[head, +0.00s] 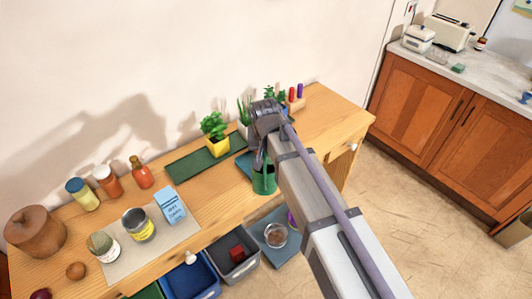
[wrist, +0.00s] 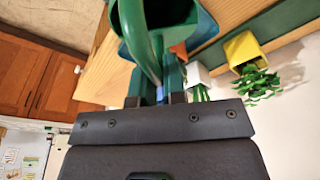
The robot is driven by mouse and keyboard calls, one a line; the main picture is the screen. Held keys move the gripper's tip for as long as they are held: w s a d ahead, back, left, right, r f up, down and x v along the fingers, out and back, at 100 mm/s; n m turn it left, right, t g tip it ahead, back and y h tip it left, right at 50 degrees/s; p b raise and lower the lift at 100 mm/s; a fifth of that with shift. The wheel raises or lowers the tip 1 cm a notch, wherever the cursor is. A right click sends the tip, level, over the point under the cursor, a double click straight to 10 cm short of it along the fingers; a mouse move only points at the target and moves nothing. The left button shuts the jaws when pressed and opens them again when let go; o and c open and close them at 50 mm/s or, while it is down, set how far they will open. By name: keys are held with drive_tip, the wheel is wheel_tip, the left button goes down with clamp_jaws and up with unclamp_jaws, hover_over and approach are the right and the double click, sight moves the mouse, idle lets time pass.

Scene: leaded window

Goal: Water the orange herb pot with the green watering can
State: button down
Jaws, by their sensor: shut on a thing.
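The green watering can (head: 264,182) is near the table's front edge, partly hidden by my arm in the head view. In the wrist view the green can (wrist: 165,14) fills the top middle, with its curved handle towards me. My gripper (wrist: 158,88) is shut on the can; the exact contact is partly hidden. A small orange patch (wrist: 180,49), perhaps the orange herb pot, shows just beyond the can in the wrist view. I cannot make out an orange pot in the head view, where my arm covers part of the plant row.
Red and purple pens in a block (head: 296,104) stand behind. Jars (head: 107,181) and a blue box (head: 171,206) are left. Bins (head: 237,262) lie below.

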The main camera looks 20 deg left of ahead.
drive_tip(key=shift+w+a+r+g+p, duration=0.1)
drive_tip(key=shift+w+r+g+p, duration=0.2)
drive_tip(key=shift+r+g+p, duration=0.15)
drive_tip(key=shift+w+a+r+g+p, duration=0.1)
drive_tip(key=shift+w+r+g+p, duration=0.2)
drive_tip(key=shift+r+p, duration=0.25)
idle(0.9)
idle(0.7)
drive_tip(key=shift+s+d+f+t+b, duration=0.25)
drive_tip(key=shift+s+f+b, duration=0.15)
drive_tip(key=shift+f+b, duration=0.35)
drive_tip(key=shift+s+f+t+b, duration=0.3)
drive_tip(key=shift+f+t+b, duration=0.1)
drive_tip(key=shift+t+b, duration=0.1)
drive_tip(key=shift+w, duration=0.1)
drive_tip(key=shift+r, duration=0.2)
